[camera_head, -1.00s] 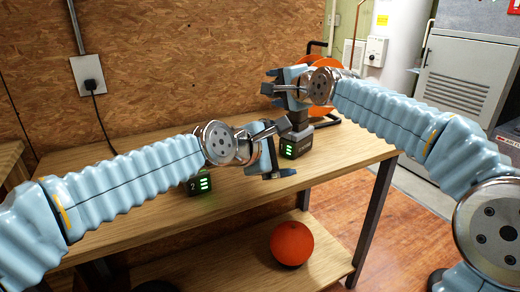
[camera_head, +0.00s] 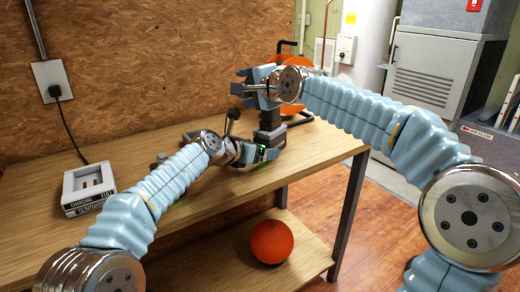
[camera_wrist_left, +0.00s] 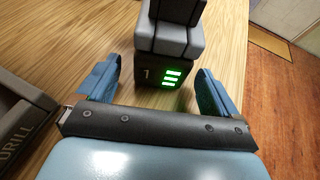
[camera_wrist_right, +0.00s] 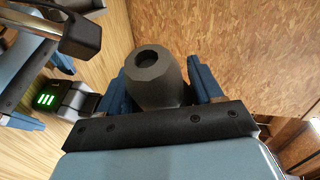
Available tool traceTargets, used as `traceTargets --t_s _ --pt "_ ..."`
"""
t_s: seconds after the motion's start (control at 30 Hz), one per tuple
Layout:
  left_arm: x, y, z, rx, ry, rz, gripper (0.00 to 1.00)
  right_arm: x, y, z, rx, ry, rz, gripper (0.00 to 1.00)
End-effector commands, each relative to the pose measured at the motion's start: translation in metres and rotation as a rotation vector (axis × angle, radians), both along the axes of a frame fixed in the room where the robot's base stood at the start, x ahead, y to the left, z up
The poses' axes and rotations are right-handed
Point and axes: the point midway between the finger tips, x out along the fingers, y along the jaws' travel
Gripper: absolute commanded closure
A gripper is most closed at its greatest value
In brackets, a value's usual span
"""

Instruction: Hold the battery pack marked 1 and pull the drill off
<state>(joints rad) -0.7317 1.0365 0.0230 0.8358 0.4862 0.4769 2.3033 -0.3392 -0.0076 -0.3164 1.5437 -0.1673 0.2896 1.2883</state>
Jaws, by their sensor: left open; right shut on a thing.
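The battery pack marked 1 (camera_wrist_left: 165,72) is at the foot of the upright drill (camera_head: 270,115), with green bars lit. My left gripper (camera_head: 262,153) is open in front of the pack. In the left wrist view its fingers (camera_wrist_left: 157,88) stand either side of the pack, with gaps. My right gripper (camera_head: 263,88) is shut on the drill's upper body. In the right wrist view the drill's dark nose (camera_wrist_right: 155,80) sits between its fingers. A green-lit pack (camera_wrist_right: 48,99) shows at left, its number unreadable. My right gripper partly hides the drill in the head view.
A white charger (camera_head: 88,190) stands at the left of the wooden table (camera_head: 160,255). A dark holder labelled DRILL (camera_wrist_left: 20,130) lies beside my left gripper. An orange reel (camera_head: 290,62) is behind my right gripper. An orange ball (camera_head: 271,242) is on the lower shelf.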

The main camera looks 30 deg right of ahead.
Motion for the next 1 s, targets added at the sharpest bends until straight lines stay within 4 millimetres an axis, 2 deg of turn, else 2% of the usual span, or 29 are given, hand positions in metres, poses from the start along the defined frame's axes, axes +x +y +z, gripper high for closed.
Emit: traceTargets --t_s 0.2,0.5,0.97,1.0 --pt "0.0050 -0.0116 -0.0063 0.002 -0.002 0.000 0.06 0.0001 -0.0001 -0.0007 0.000 0.002 0.000 1.00" --pt "0.0053 -0.0126 -0.0066 0.002 -0.001 -0.001 0.08 0.0001 -0.0001 -0.0008 0.000 0.002 0.000 1.00" --pt "0.0054 -0.0123 -0.0064 0.002 -0.002 0.000 0.78 0.0001 -0.0002 -0.0008 0.000 0.002 0.000 1.00" --pt "0.0054 -0.0124 -0.0065 0.002 -0.002 0.000 0.33 0.0001 -0.0002 -0.0008 0.000 0.002 0.000 1.00"
